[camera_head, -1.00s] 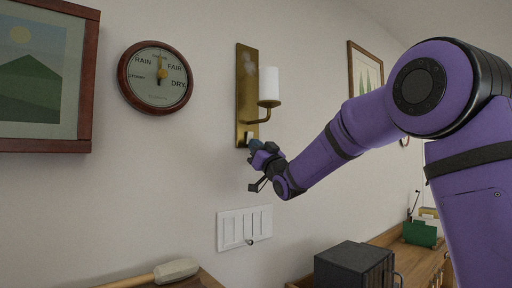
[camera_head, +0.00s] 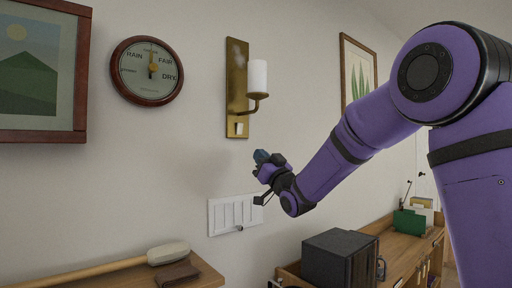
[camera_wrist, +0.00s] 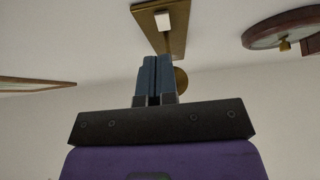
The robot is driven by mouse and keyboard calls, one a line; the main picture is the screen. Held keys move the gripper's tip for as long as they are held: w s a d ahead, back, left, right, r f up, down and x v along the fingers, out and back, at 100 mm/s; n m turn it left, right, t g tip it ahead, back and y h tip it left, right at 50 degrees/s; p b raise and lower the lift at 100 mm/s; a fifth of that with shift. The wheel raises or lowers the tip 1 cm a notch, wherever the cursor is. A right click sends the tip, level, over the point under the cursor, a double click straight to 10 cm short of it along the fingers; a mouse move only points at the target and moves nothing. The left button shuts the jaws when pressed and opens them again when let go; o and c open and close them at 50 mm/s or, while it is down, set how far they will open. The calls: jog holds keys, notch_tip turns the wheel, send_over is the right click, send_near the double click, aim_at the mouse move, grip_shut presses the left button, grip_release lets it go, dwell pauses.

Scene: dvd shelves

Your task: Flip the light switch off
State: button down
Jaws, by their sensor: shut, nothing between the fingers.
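A white wall plate (camera_head: 235,214) with several upright slots is on the wall, with a small dark knob at its lower edge. A brass wall sconce (camera_head: 236,90) holds a white candle-shaped lamp (camera_head: 257,76). A small white switch-like piece (camera_head: 239,128) is at the sconce's foot; it also shows in the wrist view (camera_wrist: 164,20). I cannot tell the position of either. My gripper (camera_head: 262,157) is shut and empty, below and right of the sconce's foot and above the wall plate, apparently touching neither. Its blue fingers (camera_wrist: 153,78) point toward the sconce in the wrist view.
A round weather dial (camera_head: 147,71) and a framed picture (camera_head: 38,75) hang to the left. Below, a mallet (camera_head: 168,253) lies on a wooden surface. A dark box (camera_head: 336,258) stands on the right-hand cabinet. Bare wall surrounds my gripper.

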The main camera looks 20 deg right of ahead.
jog(key=s+f, duration=0.1)
jog(key=f, duration=0.1)
jog(key=shift+s+d+f, duration=0.3)
jog(key=shift+s+d, duration=0.05)
jog(key=s+d+f+m+g+h, duration=0.1)
jog(key=s+f+g, duration=0.4)
jog(key=s, duration=0.8)
jog(key=s+d+f+m+g+h, duration=0.2)
jog(key=s+f+g+h, duration=0.3)
jog(key=s, duration=0.9)
jog(key=s+d+f+m+g+h, duration=0.1)
jog(key=s+d+f+g+h, duration=0.2)
jog(key=s, duration=1)
notch_tip(320, 180, down, 2)
jog(key=g, duration=0.4)
jog(key=shift+s+m+g+h, duration=0.2)
jog(key=shift+m+g+h, duration=0.1)
jog(key=shift+g+h, duration=0.1)
